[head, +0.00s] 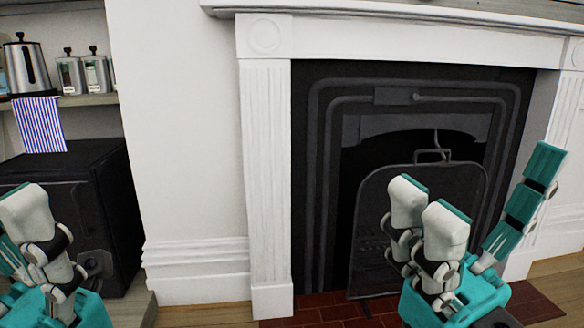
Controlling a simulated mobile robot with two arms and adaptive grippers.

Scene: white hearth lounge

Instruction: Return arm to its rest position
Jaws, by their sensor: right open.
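My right gripper (484,188) is at the lower right in the head view, in front of the fireplace. Its two white-tipped fingers stand apart from the opposing teal finger, so it is open, with nothing between them. My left gripper (27,222) is at the lower left edge, partly cut off by the frame. One white-tipped finger shows clearly there; its opposing side is mostly out of view, and I cannot tell whether it is open.
A black fireplace (318,180) with a white surround (266,170) and a dark fire screen (365,225) stands ahead. At left are a black microwave-like box (105,195), a striped cloth (39,124), a kettle (27,66) and canisters (95,73) on a shelf.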

